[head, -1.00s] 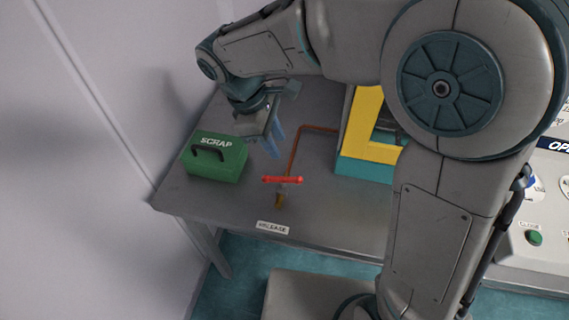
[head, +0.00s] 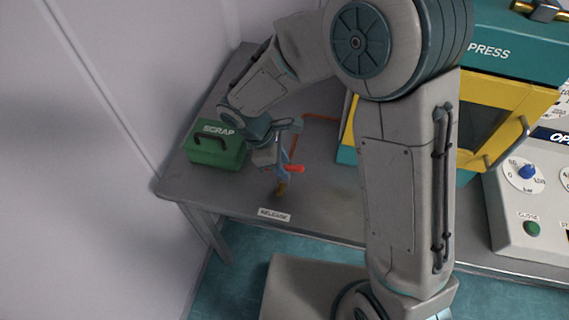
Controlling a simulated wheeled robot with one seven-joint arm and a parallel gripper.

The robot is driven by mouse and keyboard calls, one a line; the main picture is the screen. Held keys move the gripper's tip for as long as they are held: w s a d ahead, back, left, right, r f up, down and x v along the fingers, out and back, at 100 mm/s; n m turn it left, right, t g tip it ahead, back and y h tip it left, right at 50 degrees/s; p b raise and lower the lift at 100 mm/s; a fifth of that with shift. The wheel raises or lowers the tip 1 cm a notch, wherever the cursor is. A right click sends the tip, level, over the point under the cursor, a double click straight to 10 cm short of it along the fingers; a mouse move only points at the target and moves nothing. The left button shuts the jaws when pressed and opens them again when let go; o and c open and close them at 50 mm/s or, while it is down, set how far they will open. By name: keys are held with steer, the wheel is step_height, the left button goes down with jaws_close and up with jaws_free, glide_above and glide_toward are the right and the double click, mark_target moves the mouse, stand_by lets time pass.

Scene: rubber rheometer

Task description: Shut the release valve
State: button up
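The release valve has a red lever handle (head: 295,169) and a brass-coloured lower end (head: 282,188), behind the "RELEASE" label (head: 274,214) on the table. A copper pipe (head: 320,117) runs to it from the press. The handle's right end shows and points right, across the pipe. Its left part is hidden by my gripper (head: 283,168). The gripper's blue fingers point down at the handle, over its left or middle part. I cannot tell whether they touch it, or how far apart they are.
The green scrap box (head: 216,150) stands close on the left of my gripper. The teal and yellow press (head: 497,100) and the control panel (head: 520,205) stand on the right. The table front (head: 330,222) is clear near the label. A wall borders the left.

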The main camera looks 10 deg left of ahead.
steer(key=shift+d+f, duration=0.25)
steer(key=shift+f, duration=0.3)
jaws_close()
steer(key=shift+m+g+b, duration=0.35)
steer(key=shift+m+g, duration=0.05)
steer(key=shift+m, duration=0.7)
jaws_free()
steer(key=v, duration=1.4)
steer(key=shift+b, duration=0.4)
